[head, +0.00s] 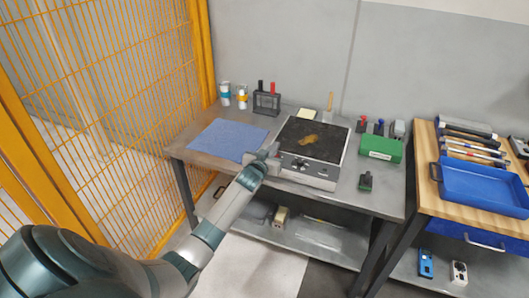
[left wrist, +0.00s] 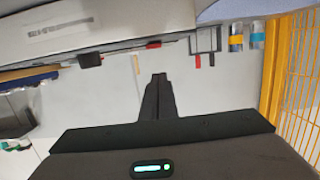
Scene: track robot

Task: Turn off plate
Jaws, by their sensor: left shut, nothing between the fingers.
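The hot plate (head: 332,154) sits on the grey table, with a dark top, a brown patch on it and a light metal front carrying knobs (head: 300,164). My left gripper (head: 270,151) is at the plate's front left corner, close to the knobs; I cannot tell whether it touches. Its fingers are shut and empty. In the left wrist view my left gripper (left wrist: 159,78) shows closed fingers, and the plate's light front panel (left wrist: 60,38) with a dark knob (left wrist: 90,60) runs across the top. My right gripper is not in view.
A blue cloth (head: 228,140) lies left of the plate. A green box (head: 381,148) and a small dark green item (head: 366,181) are to its right. A black rack (head: 266,104) and cans (head: 241,96) stand behind. A yellow mesh fence (head: 110,90) borders the left.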

